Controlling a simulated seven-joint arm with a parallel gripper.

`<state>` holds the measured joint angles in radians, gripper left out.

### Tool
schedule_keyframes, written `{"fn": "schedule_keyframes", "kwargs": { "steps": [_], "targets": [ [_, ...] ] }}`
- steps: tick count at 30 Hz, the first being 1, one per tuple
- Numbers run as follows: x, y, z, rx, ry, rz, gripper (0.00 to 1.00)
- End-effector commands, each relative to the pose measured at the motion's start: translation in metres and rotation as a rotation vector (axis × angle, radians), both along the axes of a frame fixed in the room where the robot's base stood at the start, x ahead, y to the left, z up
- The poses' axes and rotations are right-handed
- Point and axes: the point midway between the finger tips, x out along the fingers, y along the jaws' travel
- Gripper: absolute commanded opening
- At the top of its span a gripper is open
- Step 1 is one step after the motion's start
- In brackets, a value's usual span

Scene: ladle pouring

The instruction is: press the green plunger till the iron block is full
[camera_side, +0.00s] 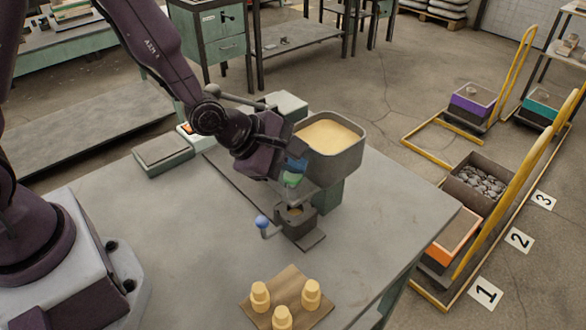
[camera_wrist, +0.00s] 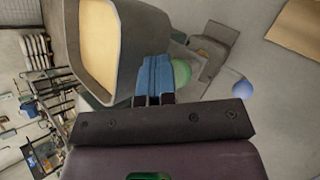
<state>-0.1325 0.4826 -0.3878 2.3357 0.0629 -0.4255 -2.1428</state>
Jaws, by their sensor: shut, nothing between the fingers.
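The green plunger (camera_side: 292,179) sits under the front of the grey hopper (camera_side: 352,156), which holds pale yellow material. It also shows in the wrist view (camera_wrist: 209,70). The iron block (camera_side: 297,222) stands below the plunger, with a round opening in its top holding something tan; how full it is, I cannot tell. It also shows in the wrist view (camera_wrist: 212,47). My gripper (camera_side: 297,163) is shut and empty, its blue fingers just above the plunger. In the wrist view, my gripper (camera_wrist: 154,62) partly overlaps the plunger; whether they touch is unclear.
A blue ball-ended handle (camera_side: 262,222) sticks out left of the block. A wooden board (camera_side: 262,317) with three yellow castings (camera_side: 311,293) lies at the front of the table. A grey-green box (camera_side: 163,155) sits at the back left. The table's left middle is clear.

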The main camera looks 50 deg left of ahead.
Motion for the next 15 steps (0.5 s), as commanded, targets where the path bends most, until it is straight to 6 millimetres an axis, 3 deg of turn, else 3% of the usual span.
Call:
{"fn": "schedule_keyframes", "kwargs": {
  "steps": [9, 15],
  "targets": [
    [-0.001, 0.001, 0.018, 0.001, 0.002, 0.001, 0.0],
    [-0.001, 0.0, 0.02, 0.002, 0.001, 0.0, 0.0]
  ]
}}
